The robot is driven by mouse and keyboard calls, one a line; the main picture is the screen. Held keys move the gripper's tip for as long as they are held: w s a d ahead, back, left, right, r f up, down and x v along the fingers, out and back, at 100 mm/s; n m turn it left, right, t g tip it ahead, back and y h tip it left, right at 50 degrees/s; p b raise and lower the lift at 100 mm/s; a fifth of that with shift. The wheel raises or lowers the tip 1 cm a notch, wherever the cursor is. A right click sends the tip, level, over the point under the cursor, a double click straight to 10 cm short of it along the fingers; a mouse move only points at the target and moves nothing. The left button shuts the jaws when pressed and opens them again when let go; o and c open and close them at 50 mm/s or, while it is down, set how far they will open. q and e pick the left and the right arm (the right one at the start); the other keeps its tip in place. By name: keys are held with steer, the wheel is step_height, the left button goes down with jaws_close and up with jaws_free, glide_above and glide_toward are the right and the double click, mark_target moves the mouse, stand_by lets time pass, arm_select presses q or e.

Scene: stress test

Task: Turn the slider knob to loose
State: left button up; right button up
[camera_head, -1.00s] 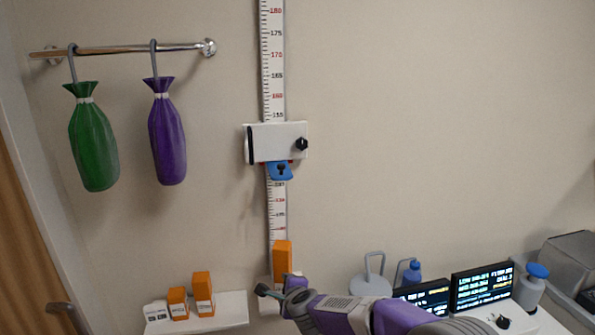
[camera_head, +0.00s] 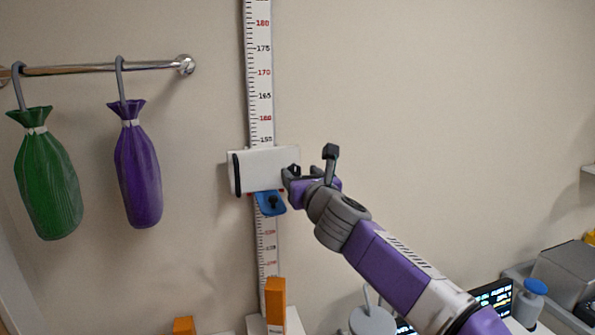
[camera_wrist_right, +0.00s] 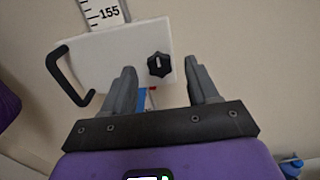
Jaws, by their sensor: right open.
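The slider is a white block (camera_head: 258,171) on the height ruler (camera_head: 258,75), with a black bar handle on its left side. Its black lobed knob (camera_wrist_right: 159,64) carries a pale mark that runs roughly upright in the wrist view. In the head view the knob (camera_head: 295,169) is partly covered by my right gripper (camera_head: 291,174). My right gripper (camera_wrist_right: 159,68) is open, with one finger on each side of the knob in the wrist view; I see no contact. No "loose" label is readable. My left gripper is not in view.
A blue piece (camera_head: 270,203) hangs under the slider. Green (camera_head: 47,175) and purple (camera_head: 138,170) bags hang from a rail (camera_head: 100,68) on the left. An orange box (camera_head: 275,304) stands below the ruler. The wall to the right of the slider is clear.

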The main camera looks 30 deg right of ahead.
mark_target(293, 170)
steer(key=shift+x, duration=1)
steer(key=shift+w+f, duration=0.15)
steer(key=shift+w, duration=0.2)
steer(key=shift+s, duration=0.1)
steer(key=c, duration=1)
steer(key=shift+c, duration=0.2)
